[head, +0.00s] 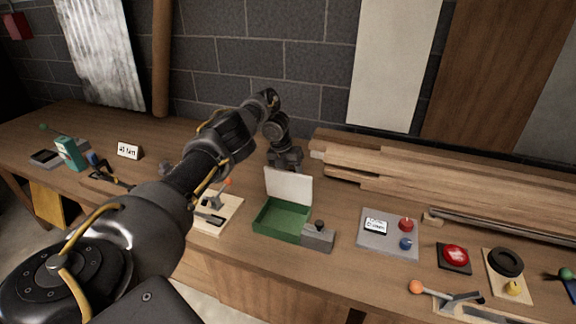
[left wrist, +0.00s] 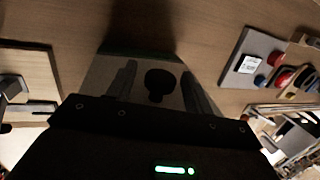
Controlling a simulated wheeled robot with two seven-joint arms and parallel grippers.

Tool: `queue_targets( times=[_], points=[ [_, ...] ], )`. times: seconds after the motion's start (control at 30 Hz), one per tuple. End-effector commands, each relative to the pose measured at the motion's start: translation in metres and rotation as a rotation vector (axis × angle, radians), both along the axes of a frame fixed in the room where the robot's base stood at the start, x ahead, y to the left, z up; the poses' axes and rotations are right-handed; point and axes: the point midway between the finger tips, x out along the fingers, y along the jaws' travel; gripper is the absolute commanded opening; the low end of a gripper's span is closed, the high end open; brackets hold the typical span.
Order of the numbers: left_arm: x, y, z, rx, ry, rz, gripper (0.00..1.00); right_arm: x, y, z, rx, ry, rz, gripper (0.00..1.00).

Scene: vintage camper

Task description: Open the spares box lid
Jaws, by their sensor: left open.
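The spares box (head: 272,216) is a green open-topped tray on the bench in the head view. Its white lid (head: 289,187) stands upright along the box's back edge, and the inside of the box shows. My left gripper (head: 286,164) is just behind the lid, pointing down; its fingertips are partly hidden there. In the left wrist view my open left gripper (left wrist: 160,88) has its two fingers spread, with a dark round knob (left wrist: 159,80) seen between them over a grey surface. Whether the fingers touch anything, I cannot tell. My right gripper is not in view.
A grey block (head: 318,238) with a dark knob adjoins the box's front right. A wooden board (head: 222,214) with a lever is left of it. A grey control panel (head: 377,242) stands to the right, also in the left wrist view (left wrist: 238,75). Planks (head: 420,178) lie behind.

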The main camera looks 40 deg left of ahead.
Motion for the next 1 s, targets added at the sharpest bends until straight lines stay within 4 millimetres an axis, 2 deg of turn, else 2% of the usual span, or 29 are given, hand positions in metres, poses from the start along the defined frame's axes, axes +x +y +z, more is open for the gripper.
queue_targets(
  times=[0.23,0.4,0.5,0.8,1.0],
  points=[
    [-0.005,0.006,0.036,0.000,0.001,0.001,0.51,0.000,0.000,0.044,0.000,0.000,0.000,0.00],
    [-0.009,0.011,0.055,0.005,0.000,-0.002,0.51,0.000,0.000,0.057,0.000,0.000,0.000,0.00],
    [-0.008,0.013,0.063,0.006,-0.010,-0.002,0.51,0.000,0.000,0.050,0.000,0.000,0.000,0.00],
    [-0.015,0.018,0.093,0.002,-0.004,0.000,0.51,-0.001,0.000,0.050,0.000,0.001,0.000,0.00],
    [-0.018,0.019,0.101,-0.001,-0.001,0.001,0.51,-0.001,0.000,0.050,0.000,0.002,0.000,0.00]
  ],
)
